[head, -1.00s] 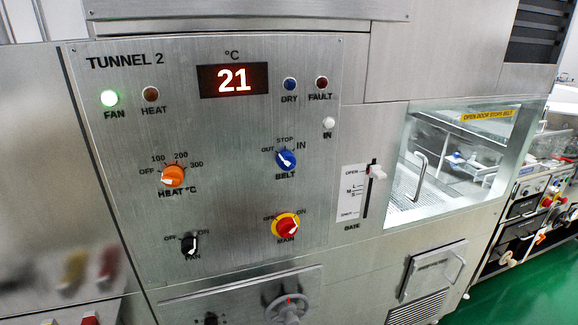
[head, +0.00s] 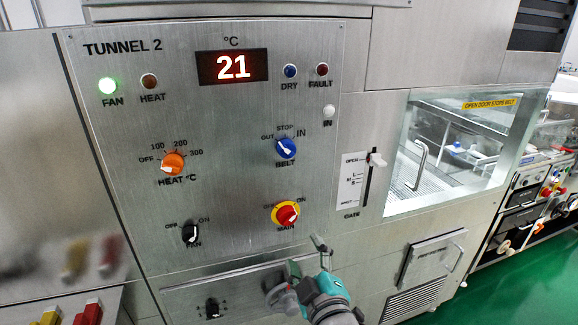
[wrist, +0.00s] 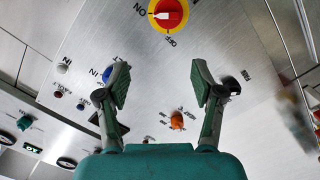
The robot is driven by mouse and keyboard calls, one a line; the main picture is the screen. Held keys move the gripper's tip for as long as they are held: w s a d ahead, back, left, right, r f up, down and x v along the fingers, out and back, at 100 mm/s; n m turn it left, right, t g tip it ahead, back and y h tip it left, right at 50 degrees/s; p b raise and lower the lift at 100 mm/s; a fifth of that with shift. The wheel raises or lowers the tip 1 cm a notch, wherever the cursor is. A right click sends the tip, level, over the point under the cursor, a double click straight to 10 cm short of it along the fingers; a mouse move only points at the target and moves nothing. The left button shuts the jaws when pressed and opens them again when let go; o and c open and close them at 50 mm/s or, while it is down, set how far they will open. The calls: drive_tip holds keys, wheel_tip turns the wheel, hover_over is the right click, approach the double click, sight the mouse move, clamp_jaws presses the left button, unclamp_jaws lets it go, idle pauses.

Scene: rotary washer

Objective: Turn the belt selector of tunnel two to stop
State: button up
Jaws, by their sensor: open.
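The tunnel two belt selector (head: 286,148) is a blue knob with a white pointer, on the steel panel under the OUT, STOP and IN marks. Its pointer seems to lean to the upper left, toward OUT. My gripper (head: 306,256) is at the bottom of the head view, below the belt selector and the main switch, apart from both. In the wrist view, which looks upside down, my gripper (wrist: 160,78) has its two fingers wide apart with nothing between them. The blue belt selector (wrist: 107,75) shows there, partly hidden by the left finger.
The red and yellow main switch (head: 286,215) sits between my gripper and the belt selector. The orange heat knob (head: 172,163) and black fan knob (head: 190,233) are to the left. The gate slider (head: 376,160) sticks out to the right. A grey handwheel (head: 281,297) is beside my gripper.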

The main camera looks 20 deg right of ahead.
drive_tip(key=n+h, duration=0.1)
approach(289, 154)
drive_tip(key=shift+t, duration=0.3)
drive_tip(key=w, duration=0.6)
drive_tip(key=w+d, duration=0.1)
drive_tip(key=w, duration=0.3)
drive_tip(key=shift+d+f, duration=0.15)
drive_tip(key=shift+f, duration=0.15)
drive_tip(key=c, duration=1.1)
